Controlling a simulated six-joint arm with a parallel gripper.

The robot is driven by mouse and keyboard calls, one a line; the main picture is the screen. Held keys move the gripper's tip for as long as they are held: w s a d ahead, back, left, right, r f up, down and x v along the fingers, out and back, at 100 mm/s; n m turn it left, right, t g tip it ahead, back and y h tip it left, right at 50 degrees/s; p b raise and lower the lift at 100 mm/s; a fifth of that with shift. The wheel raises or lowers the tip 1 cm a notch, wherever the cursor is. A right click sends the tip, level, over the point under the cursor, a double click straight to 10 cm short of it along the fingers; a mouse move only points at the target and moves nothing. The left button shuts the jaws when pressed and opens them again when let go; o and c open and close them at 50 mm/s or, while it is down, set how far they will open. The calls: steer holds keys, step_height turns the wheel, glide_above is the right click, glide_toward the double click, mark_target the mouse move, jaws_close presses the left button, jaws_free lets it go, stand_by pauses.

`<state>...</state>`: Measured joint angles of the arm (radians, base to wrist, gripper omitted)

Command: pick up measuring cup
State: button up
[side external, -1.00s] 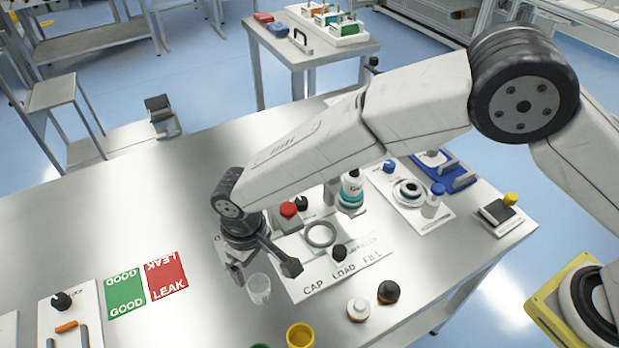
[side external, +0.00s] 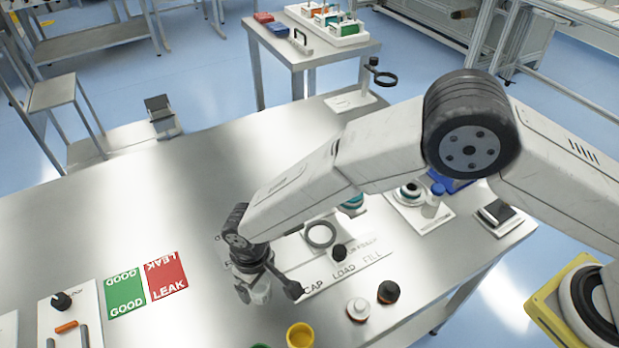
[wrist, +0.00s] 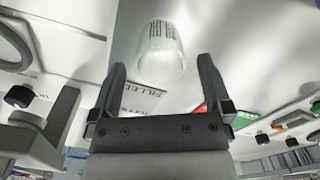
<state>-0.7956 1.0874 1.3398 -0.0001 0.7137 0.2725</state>
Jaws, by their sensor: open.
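The measuring cup (side external: 261,294) is a clear, see-through cup on the metal table, left of the white CAP LOAD FILL plate (side external: 345,271). It also shows in the wrist view (wrist: 161,48), with dark printed markings on it. My gripper (side external: 268,291) is right at the cup, with one finger to each side of it in the side view. In the wrist view my gripper (wrist: 161,66) is open, and the cup's near end appears between the fingertips with gaps on both sides. I see no contact. The gripper partly hides the cup in the side view.
A yellow cup (side external: 300,335) stands in front of the gripper. A white-topped knob (side external: 358,309) and a black knob (side external: 388,292) are to the right. Green GOOD (side external: 125,292) and red LEAK (side external: 167,276) mats lie left. The table behind them is clear.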

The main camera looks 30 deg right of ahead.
steer(key=shift+f, duration=0.2)
stand_by(0.4)
steer(key=c, duration=1.1)
steer(key=shift+r, duration=0.1)
steer(key=shift+r, duration=0.1)
steer(key=shift+r, duration=2.8)
